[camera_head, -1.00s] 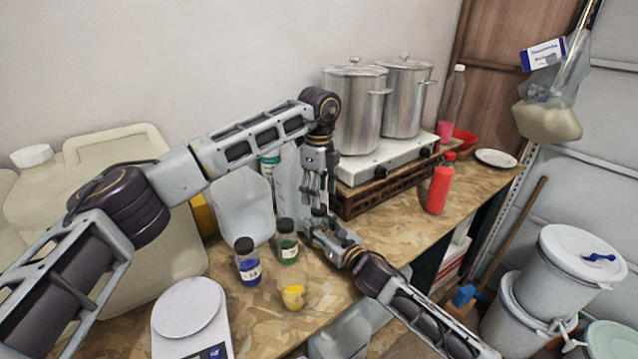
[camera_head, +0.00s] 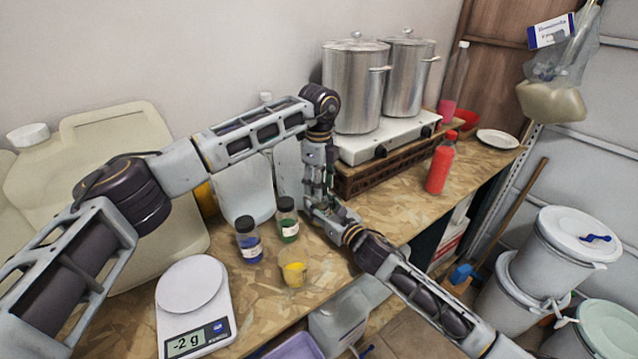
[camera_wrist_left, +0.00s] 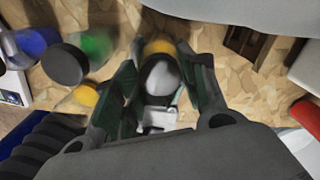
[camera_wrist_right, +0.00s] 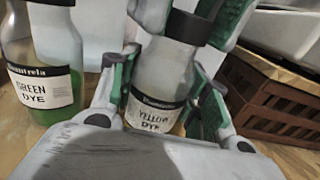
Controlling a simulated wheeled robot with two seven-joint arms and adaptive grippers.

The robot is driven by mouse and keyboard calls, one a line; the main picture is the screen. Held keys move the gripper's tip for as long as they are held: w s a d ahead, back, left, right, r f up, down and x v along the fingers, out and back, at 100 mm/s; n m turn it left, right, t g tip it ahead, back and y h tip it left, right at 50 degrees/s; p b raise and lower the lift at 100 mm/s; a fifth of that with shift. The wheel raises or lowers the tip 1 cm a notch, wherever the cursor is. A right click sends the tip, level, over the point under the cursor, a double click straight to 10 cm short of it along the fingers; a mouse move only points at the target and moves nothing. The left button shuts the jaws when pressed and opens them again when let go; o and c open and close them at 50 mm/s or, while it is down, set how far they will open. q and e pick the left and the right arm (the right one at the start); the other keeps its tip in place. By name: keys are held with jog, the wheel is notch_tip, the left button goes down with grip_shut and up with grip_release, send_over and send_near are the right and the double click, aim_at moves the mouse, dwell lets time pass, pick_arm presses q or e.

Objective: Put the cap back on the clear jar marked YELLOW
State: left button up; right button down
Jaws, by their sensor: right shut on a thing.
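The clear jar marked YELLOW (camera_wrist_right: 155,108) stands upright between the fingers of my right gripper (camera_wrist_right: 160,95), which is shut on it. A black cap (camera_wrist_right: 188,28) is at the top of the jar's neck and looks seated there; I cannot tell whether it is screwed tight. My left gripper (camera_wrist_left: 160,85) points down from above, its fingers on either side of the cap and apart. From above, the cap (camera_wrist_left: 160,75) shows a pale sheen. In the head view my left gripper (camera_head: 318,185) and right gripper (camera_head: 325,213) meet and mostly hide the jar.
A capped blue jar (camera_head: 249,242) and green jar (camera_head: 288,222) stand left of the grippers. A cup with yellow contents (camera_head: 294,270) is in front. A scale (camera_head: 192,290) reads -2 g. A red bottle (camera_head: 440,165) and a stove with pots (camera_head: 385,140) stand right and behind.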

pick_arm(q)
jog(key=c, duration=0.6)
jog(key=shift+o, duration=0.2)
